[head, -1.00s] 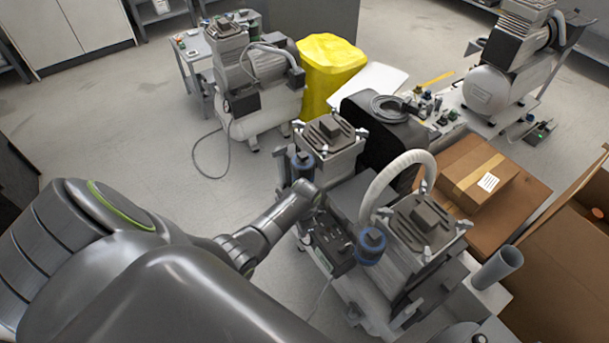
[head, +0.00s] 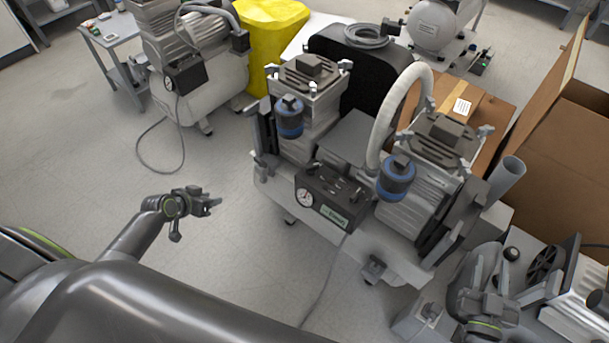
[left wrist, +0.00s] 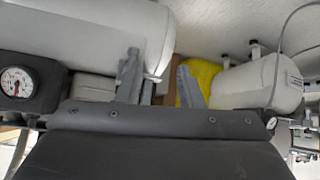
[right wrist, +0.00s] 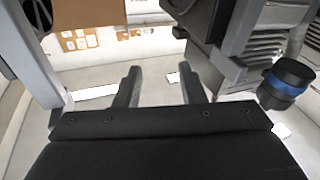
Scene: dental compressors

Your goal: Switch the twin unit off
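The twin unit stands mid-right in the head view, with two finned pump heads, two blue-banded filters and a white hose. Its dark control box (head: 333,200) faces me with a round gauge (head: 305,198), a green label and small dark fittings on top. The switch position is too small to tell. My left gripper (head: 213,203) is left of the control box, apart from it, with fingers open and empty in the left wrist view (left wrist: 158,82). My right gripper (head: 500,290) is right of the unit, and its fingers are open and empty in the right wrist view (right wrist: 160,88).
A black case (head: 355,65) and cardboard boxes (head: 545,125) are behind the twin unit. Equipment (head: 585,305) crowds the lower right. Floor left of the unit is clear.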

